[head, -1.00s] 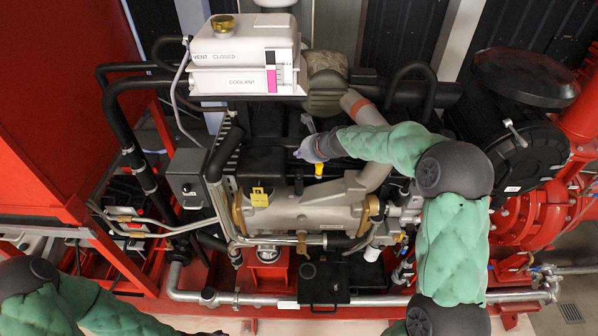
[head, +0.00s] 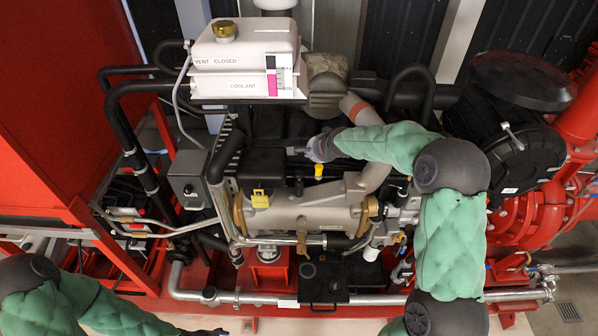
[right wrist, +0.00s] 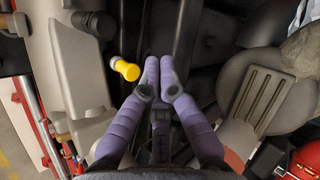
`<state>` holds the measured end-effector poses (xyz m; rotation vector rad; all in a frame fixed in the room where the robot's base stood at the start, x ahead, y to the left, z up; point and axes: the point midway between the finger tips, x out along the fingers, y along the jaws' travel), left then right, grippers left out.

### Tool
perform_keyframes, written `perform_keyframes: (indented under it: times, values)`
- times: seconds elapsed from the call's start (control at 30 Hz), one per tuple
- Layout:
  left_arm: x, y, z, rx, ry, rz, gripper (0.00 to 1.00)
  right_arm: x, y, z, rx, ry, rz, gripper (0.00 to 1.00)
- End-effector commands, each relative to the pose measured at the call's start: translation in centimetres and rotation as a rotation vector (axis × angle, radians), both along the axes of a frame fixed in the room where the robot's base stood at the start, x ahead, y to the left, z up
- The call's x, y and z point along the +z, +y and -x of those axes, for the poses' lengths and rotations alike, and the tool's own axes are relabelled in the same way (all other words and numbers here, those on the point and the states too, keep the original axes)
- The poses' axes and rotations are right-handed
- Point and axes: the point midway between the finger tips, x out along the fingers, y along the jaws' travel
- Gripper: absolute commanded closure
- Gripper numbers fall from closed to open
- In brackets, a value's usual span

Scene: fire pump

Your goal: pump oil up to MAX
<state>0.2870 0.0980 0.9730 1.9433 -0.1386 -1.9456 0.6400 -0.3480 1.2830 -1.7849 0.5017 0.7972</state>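My right gripper (head: 313,150) is over the middle of the grey engine, just above a yellow cap (head: 318,171) in the head view. In the right wrist view its purple-grey fingers (right wrist: 159,66) lie nearly together, with nothing clear between them. The yellow cap (right wrist: 126,69) stands just left of the fingertips there, apart from them. A white coolant tank (head: 243,58) with a pink level gauge (head: 271,82) stands at the upper left. I cannot make out an oil gauge or its MAX mark. My left gripper (head: 210,332) is mostly cut off at the bottom edge.
The engine block (head: 300,208) lies below my right arm, with a black box (head: 322,283) in front. Black hoses (head: 125,110) and a red panel (head: 60,90) crowd the left. A silver pipe (head: 390,300) runs along the front. A black air filter (head: 515,155) stands right.

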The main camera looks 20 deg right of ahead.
Motion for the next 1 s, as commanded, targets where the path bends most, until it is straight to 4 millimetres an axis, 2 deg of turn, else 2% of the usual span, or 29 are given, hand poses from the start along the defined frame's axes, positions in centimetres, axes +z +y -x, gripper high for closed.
perform_keyframes:
  times: [0.5, 1.0]
  values:
    - [1.8, 0.0, 0.0, 0.0, 0.0, 0.0, 0.37, 1.5, -1.5, -0.8, 0.775, -0.05, 0.852, 1.0]
    - [3.3, 0.0, 0.0, 0.0, 0.0, 0.0, 0.37, 3.1, -1.4, -1.7, 1.54, -0.08, 1.666, 1.0]
